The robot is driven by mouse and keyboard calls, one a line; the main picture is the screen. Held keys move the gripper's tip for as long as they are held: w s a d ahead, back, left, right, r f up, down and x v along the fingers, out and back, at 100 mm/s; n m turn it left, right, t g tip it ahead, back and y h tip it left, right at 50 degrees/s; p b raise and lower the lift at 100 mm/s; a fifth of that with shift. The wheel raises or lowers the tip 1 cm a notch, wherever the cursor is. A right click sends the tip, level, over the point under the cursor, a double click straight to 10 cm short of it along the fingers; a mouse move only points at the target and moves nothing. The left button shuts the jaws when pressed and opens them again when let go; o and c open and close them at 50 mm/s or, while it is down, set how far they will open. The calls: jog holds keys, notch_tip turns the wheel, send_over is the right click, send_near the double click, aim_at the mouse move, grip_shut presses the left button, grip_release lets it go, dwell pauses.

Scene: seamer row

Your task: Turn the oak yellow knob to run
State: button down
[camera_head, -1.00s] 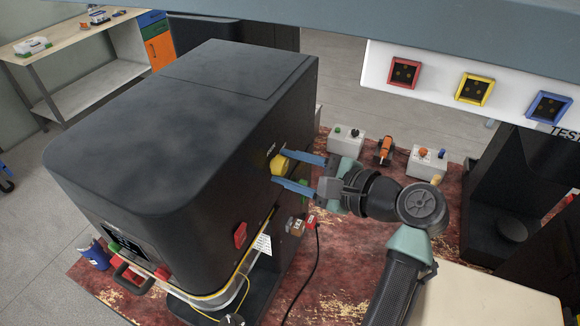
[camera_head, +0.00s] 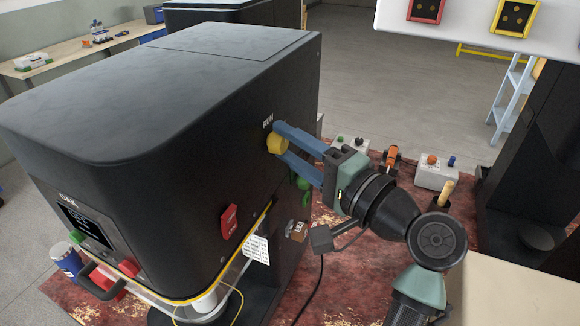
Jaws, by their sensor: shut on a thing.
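The yellow knob (camera_head: 277,144) sits on the right side wall of the big dark machine (camera_head: 150,95). A white "RUN" label (camera_head: 268,122) shows just above the knob. My gripper (camera_head: 281,144) comes in from the right, its two blue fingers shut on the yellow knob, one above and one below. The fingers partly cover the knob, and I cannot tell which way its pointer faces. The label on the machine's front panel (camera_head: 70,199) looks like "OAK" but is small and slanted.
A red switch (camera_head: 229,221) sits lower on the same side wall. A hanging tag (camera_head: 256,248) is below it. Grey boxes with buttons (camera_head: 436,170) and an orange-handled tool (camera_head: 391,158) stand on the red bench behind my arm. Another dark machine (camera_head: 535,150) stands at right.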

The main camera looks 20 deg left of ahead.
jog(key=shift+f+n+y+b, duration=0.2)
jog(key=shift+n+y+b, duration=0.2)
jog(key=shift+n+b, duration=0.95)
jog(key=shift+r+b, duration=0.1)
jog(key=shift+b, duration=0.2)
jog(key=shift+c, duration=1.9)
grip_release()
jog(key=shift+r, duration=0.1)
